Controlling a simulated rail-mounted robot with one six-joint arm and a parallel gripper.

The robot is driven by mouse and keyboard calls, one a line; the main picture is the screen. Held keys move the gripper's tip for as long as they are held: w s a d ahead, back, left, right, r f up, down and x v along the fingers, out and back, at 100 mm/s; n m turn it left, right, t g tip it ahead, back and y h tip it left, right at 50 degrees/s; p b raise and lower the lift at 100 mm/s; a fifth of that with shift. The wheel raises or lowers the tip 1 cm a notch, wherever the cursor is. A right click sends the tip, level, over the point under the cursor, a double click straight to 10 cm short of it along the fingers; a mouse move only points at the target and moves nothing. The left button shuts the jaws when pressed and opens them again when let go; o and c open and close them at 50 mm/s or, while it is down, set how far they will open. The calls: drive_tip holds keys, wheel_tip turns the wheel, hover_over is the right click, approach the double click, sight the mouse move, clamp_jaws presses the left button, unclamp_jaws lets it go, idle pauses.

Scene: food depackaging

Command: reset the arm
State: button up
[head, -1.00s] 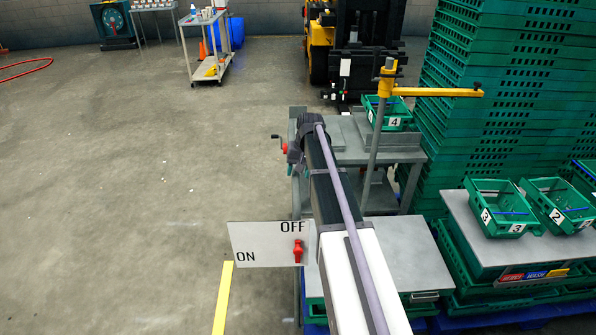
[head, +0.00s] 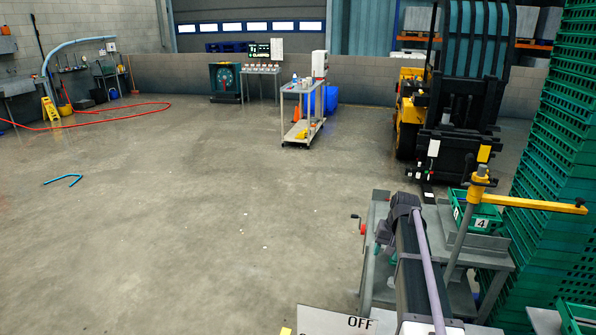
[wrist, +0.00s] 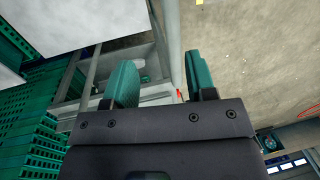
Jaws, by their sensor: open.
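My gripper (wrist: 161,82) shows in the wrist view. Its two green-padded fingers stand well apart, with nothing between them. Grey metal frame parts and the bare floor lie beyond the fingers. In the head view I cannot make out the gripper. A long black and white link with a purple tube along it reaches over the right part of that view.
A grey table (head: 492,250) bears a green crate (head: 476,212) marked 4. A yellow-armed post (head: 535,198) rises beside it. Tall stacked green crates (head: 560,150) stand at the right. A forklift (head: 408,115) and a trolley (head: 303,110) stand farther back. The floor at left is mostly open.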

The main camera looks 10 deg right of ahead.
drive_tip(key=s+a+f+n+b, duration=0.2)
drive_tip(key=s+a, duration=0.8)
drive_tip(key=a, duration=0.1)
drive_tip(key=s+a+f+n+h+b, duration=0.1)
drive_tip(key=s+a+f+n+b, duration=0.1)
drive_tip(key=s+a, duration=0.8)
drive_tip(key=shift+s+a+f+n+g+h+b, duration=0.35)
drive_tip(key=shift+a+f+n+g, duration=0.1)
drive_tip(key=shift+a, duration=0.35)
